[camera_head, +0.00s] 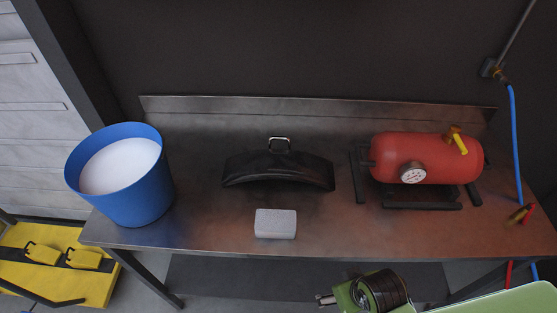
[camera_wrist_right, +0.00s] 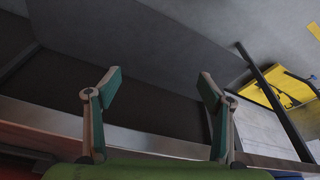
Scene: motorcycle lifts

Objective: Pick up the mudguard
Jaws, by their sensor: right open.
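The mudguard (camera_head: 278,172) is a black, curved, arched piece lying on the metal workbench in the head view, near the middle towards the back. A small metal loop (camera_head: 279,144) stands up at its top. Nothing of mine touches it. My right gripper (camera_wrist_right: 160,82) shows in the right wrist view with its two green-padded fingers spread wide and nothing between them. The mudguard does not show in that view. Part of my green right arm (camera_head: 372,292) enters the head view at the lower right, in front of the bench. My left gripper is not in view.
A blue bucket (camera_head: 147,202) with white contents stands at the bench's left end. A light grey block (camera_head: 275,223) lies in front of the mudguard. A red tank (camera_head: 430,157) with a gauge stands to the right. The bench (camera_head: 215,229) has a low back edge.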

